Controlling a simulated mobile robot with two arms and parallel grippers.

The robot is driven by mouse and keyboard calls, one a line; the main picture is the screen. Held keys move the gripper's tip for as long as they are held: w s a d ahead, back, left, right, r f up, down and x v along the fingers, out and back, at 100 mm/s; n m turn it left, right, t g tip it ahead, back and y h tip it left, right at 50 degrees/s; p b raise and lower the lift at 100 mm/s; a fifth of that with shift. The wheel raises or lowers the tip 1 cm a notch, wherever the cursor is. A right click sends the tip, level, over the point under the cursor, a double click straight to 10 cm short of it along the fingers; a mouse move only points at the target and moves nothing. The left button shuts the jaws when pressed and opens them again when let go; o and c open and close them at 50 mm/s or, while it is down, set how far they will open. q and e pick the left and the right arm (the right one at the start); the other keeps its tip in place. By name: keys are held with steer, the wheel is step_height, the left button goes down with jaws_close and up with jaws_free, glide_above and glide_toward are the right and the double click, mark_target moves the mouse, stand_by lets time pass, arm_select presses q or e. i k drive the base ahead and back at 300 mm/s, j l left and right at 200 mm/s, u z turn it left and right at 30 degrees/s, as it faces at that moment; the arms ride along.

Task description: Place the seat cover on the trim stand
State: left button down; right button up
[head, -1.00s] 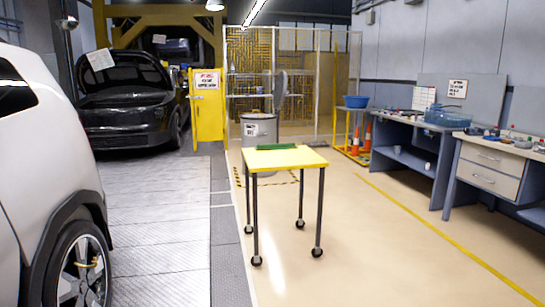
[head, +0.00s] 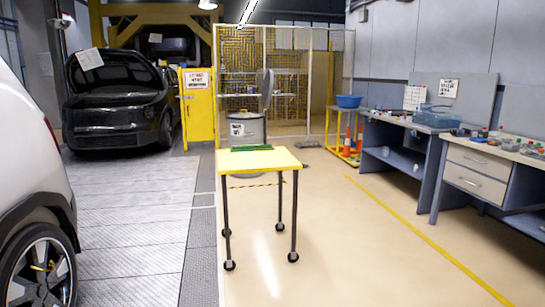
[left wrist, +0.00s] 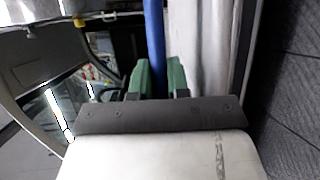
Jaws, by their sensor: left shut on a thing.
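In the left wrist view, my left gripper (left wrist: 160,80) has its two green fingers shut on a long blue thing, seen edge-on. I take it for the seat cover (left wrist: 154,40); its full shape cannot be seen. In the head view, a yellow-topped stand (head: 275,160) with dark legs on casters is in the middle of the floor, which looks like the trim stand. A flat green piece (head: 252,148) lies along its far edge. Neither gripper shows in the head view.
A white car (head: 30,170) is close on the left, and a dark car (head: 115,105) stands behind it. A grey bin (head: 244,130) stands behind the stand. Workbenches (head: 475,175) line the right wall. The floor in front of and right of the stand is clear.

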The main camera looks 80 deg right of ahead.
mark_target(257, 158)
steer(key=i+l+z, duration=0.1)
steer(key=l+z, duration=0.2)
steer(key=i+l+z, duration=0.1)
steer(key=l+z, duration=0.25)
steer(key=i+l+z, duration=0.15)
steer(key=z, duration=0.15)
steer(key=l, duration=0.1)
